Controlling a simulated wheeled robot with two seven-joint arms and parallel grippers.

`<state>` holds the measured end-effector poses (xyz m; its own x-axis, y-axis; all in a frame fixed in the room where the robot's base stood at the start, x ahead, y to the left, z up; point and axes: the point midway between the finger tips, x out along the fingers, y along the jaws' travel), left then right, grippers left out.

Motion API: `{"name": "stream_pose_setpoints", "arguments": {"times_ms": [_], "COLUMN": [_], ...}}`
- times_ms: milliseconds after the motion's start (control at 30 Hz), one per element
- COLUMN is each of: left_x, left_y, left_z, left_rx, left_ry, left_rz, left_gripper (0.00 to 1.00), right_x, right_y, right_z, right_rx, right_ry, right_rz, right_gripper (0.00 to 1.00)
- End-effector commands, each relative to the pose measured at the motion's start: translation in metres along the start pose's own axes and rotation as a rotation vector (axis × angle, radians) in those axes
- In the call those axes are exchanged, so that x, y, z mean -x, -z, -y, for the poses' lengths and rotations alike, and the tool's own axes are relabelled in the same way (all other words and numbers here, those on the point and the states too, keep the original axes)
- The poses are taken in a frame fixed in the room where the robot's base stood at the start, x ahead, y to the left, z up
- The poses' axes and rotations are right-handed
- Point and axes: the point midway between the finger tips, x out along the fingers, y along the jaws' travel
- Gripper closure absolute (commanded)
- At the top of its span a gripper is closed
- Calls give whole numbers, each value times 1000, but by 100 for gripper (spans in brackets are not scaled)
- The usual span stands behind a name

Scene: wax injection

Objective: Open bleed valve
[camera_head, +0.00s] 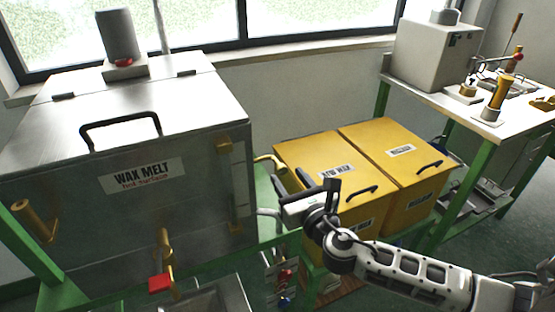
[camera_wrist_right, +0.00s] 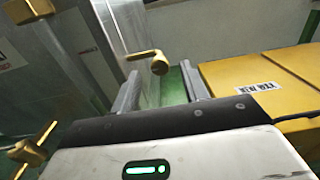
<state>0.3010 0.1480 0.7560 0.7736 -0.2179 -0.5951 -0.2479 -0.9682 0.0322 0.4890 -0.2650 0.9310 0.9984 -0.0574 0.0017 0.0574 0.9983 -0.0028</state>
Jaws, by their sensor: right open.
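The WAX MELT tank (camera_head: 120,175) is a large steel box at left. A brass lever handle (camera_head: 268,160) sticks out from its right side; no label marks it as the bleed valve. In the right wrist view this brass lever (camera_wrist_right: 153,60) lies ahead of my fingertips, roughly between them and apart from them. My right gripper (camera_head: 290,182) is open and empty, just below and right of the lever, in front of the yellow bins. Its two fingers also show in the right wrist view (camera_wrist_right: 163,85). My left gripper is not in view.
Yellow bins (camera_head: 340,150) with black handles stand right of the tank. A brass tap with a red handle (camera_head: 160,283) is at the tank's front, and a brass fitting (camera_head: 37,222) is at far left. A green-legged bench (camera_head: 440,95) with equipment stands at right.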

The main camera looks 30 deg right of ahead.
Motion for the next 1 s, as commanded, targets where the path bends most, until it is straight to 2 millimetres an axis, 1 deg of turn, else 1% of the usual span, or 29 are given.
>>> {"name": "stream_pose_setpoints", "arguments": {"times_ms": [33,100,200,300,400,500,767,800,867,900,933,967,1000], "left_x": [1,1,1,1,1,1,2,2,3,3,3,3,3], "left_y": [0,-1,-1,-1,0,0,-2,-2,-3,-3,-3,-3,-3], "left_z": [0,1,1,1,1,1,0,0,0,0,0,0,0], "left_rx": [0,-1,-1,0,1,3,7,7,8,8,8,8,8], "left_ry": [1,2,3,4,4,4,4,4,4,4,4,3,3], "left_rz": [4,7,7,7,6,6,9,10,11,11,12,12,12], "left_gripper": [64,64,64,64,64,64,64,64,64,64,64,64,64], "right_x": [-12,-27,-44,-57,-66,-70,-71,-71,-70,-70,-70,-70,-70], "right_y": [-2,-2,-1,0,0,1,1,1,1,1,1,1,1], "right_z": [0,0,0,0,0,0,0,0,0,0,0,0,0], "right_rx": [-2,-1,-2,-3,-3,-3,-3,-3,-3,-3,-3,-3,-3], "right_ry": [3,2,1,1,1,0,0,0,0,0,0,0,0], "right_rz": [3,2,1,0,-1,-2,-2,-2,-2,-2,-2,-2,-2], "right_gripper": [55,55,55,55,55,55,55,61,77,88,97,100,100]}}
